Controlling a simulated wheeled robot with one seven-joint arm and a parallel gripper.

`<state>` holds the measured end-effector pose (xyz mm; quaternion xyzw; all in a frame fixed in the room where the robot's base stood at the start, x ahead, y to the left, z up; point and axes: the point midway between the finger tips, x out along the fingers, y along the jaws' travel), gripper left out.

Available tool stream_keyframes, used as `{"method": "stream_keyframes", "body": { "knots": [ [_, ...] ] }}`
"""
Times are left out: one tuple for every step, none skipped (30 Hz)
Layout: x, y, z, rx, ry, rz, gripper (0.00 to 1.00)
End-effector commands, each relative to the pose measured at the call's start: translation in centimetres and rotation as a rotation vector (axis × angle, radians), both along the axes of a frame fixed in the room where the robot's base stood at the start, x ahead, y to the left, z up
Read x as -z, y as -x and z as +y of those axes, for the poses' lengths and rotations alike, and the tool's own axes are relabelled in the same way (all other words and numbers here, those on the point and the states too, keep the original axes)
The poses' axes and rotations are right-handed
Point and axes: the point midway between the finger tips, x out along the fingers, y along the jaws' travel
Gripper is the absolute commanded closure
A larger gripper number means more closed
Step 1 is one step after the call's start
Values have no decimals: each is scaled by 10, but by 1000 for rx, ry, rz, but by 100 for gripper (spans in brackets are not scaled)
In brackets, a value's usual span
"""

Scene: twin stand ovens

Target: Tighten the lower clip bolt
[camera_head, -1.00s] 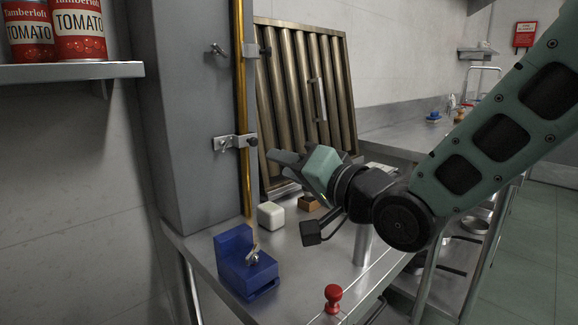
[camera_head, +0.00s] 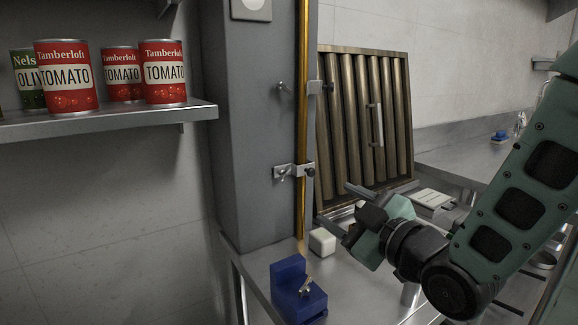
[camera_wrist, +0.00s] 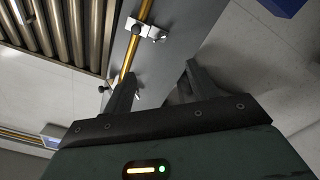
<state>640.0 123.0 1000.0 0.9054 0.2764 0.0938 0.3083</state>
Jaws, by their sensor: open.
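The lower clip (camera_head: 299,170) is a bright metal bracket with a dark knob, holding the brass pipe (camera_head: 303,120) against the grey column. Its wing-shaped bolt (camera_head: 281,174) sticks out at the clip's left end. The upper clip's bolt (camera_head: 284,88) is higher on the same column. My gripper (camera_head: 333,206) is open and empty, right of and lower than the lower clip, apart from it. In the wrist view, my gripper (camera_wrist: 160,76) shows both dark fingers spread, with the lower clip (camera_wrist: 148,29) and its bolt (camera_wrist: 158,37) beyond them.
A blue block (camera_head: 290,280) holding a metal wing piece and a white block (camera_head: 322,241) stand on the steel table below. A ribbed filter panel (camera_head: 365,120) leans behind my gripper. Shelved tomato cans (camera_head: 66,75) are at left. Space before the column is clear.

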Motion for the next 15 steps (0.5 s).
{"method": "stream_keyframes", "body": {
  "knots": [
    [-2, 1, 1, -3, 46, -30, 42],
    [-2, 1, 1, -2, 70, -46, 42],
    [-1, 1, 1, -2, 97, -63, 42],
    [-1, 2, 1, -3, 113, -75, 42],
    [-1, 1, 1, -3, 123, -82, 42],
    [-1, 1, 1, -2, 135, -89, 42],
    [-1, 0, 2, -2, 139, -93, 42],
    [-2, -1, 2, -2, 141, -95, 42],
    [-2, -3, 3, -2, 142, -96, 42],
    [-3, -5, 4, -1, 142, -95, 42],
    [-3, -6, 6, -2, 142, -94, 42],
    [-4, -10, 8, -2, 142, -94, 42],
    [-4, -13, 10, -1, 141, -93, 42],
    [-5, -15, 12, -2, 142, -92, 42],
    [-5, -19, 15, -2, 142, -91, 42]
  ]
}}
